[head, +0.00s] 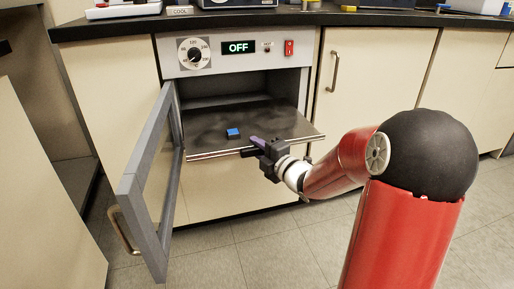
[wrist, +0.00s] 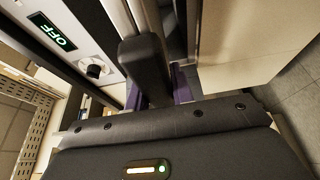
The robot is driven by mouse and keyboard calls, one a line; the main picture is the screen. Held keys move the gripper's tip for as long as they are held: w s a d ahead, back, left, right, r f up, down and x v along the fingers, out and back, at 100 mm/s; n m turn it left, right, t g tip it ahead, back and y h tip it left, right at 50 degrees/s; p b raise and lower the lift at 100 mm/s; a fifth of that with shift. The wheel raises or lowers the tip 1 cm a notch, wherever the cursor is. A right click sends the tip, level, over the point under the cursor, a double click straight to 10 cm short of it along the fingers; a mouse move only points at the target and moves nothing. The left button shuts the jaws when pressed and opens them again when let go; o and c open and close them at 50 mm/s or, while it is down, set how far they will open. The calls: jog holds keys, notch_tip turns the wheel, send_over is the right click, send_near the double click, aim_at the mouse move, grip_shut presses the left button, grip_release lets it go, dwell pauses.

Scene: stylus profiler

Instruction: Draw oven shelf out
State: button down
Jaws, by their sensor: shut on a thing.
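The oven (head: 236,52) is built in under the counter, its display reading OFF. Its framed door (head: 152,180) stands open to the left. The dark metal oven shelf (head: 215,143) sticks out of the cavity past the front opening, roughly level. A small blue block (head: 233,132) lies on the shelf. My gripper (head: 252,148) is at the shelf's front edge, right of its middle, and is shut on that edge. In the wrist view my gripper (wrist: 158,92) shows close up, and its body hides most of the grip.
The open door leaves a gap at the shelf's left side. A cabinet door (head: 370,95) with a vertical handle is to the right. The black counter (head: 350,18) runs above, with equipment on it. The tiled floor (head: 270,250) in front is clear.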

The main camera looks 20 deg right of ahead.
jog(key=shift+s+f, duration=0.1)
jog(key=c, duration=1.2)
grip_release()
jog(key=shift+s, duration=0.1)
jog(key=shift+d, duration=0.1)
jog(key=v, duration=0.7)
jog(key=shift+s+d, duration=0.1)
jog(key=shift+s, duration=0.25)
